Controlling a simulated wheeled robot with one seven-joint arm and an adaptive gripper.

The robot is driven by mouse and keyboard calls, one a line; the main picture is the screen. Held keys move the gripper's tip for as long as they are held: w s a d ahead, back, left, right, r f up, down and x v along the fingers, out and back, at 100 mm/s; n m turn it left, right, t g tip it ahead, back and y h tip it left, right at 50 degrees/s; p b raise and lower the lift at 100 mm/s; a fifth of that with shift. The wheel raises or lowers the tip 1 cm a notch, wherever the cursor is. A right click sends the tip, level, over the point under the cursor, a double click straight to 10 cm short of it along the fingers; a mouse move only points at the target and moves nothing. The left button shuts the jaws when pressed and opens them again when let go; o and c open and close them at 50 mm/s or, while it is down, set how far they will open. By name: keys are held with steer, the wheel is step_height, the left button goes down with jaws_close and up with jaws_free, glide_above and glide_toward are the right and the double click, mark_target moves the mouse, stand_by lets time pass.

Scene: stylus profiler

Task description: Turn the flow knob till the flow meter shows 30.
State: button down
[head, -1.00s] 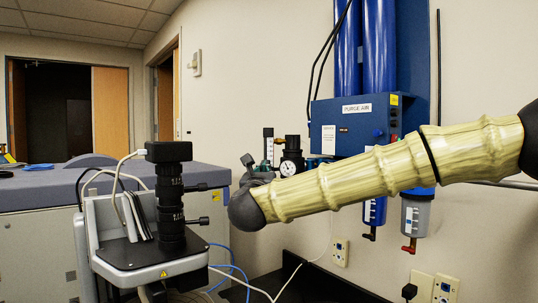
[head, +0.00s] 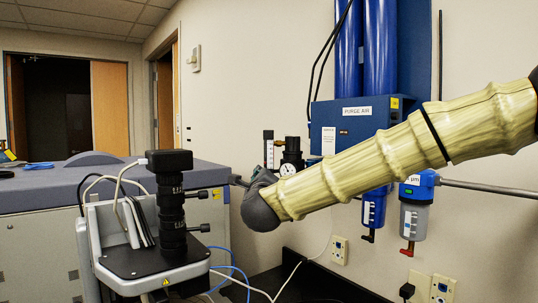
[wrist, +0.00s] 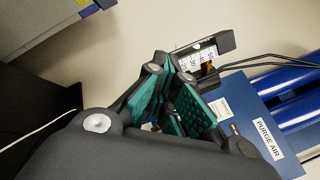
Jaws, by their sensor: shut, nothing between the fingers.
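The flow meter (head: 268,150) is a small upright tube with a pale scale and black ends, behind my gripper in the head view. In the wrist view the flow meter (wrist: 196,58) lies slanted just beyond the fingers, with scale numbers partly showing; I cannot make out its float or reading. I cannot pick out the flow knob; my fingers cover the area around the meter's lower end. My gripper (head: 236,181) is shut and empty, pointing up and left, below and left of the meter in the head view. Its green-padded fingers (wrist: 172,100) show in the wrist view.
A round pressure gauge (head: 288,169) sits right of the meter. The blue purge air box (head: 350,125) with blue cylinders is on the wall behind my arm. A black camera column (head: 171,205) on a metal stand is at left, near my gripper. Filter bowls (head: 413,215) hang at right.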

steer(key=shift+r, duration=0.25)
steer(key=n+p, duration=0.2)
steer(key=n, duration=0.1)
steer(key=n+g+p, duration=0.1)
steer(key=n+p, duration=0.2)
steer(key=n, duration=0.1)
steer(key=n+p, duration=0.3)
steer(key=shift+a+f+g+y, duration=0.15)
steer(key=shift+f+g+y, duration=0.15)
steer(key=shift+f+g, duration=0.1)
steer(key=shift+n, duration=0.3)
steer(key=shift+f+n+g+h+p, duration=0.1)
steer(key=shift+n+g+h, duration=0.2)
steer(key=shift+n, duration=1.15)
steer(key=shift+f+n+g+h+p, duration=0.15)
steer(key=shift+n+g+h, duration=0.15)
steer(key=shift+n, duration=1.2)
steer(key=shift+f+n+g+h+p, duration=0.1)
steer(key=shift+n+g+h, duration=0.15)
steer(key=shift+n, duration=1.2)
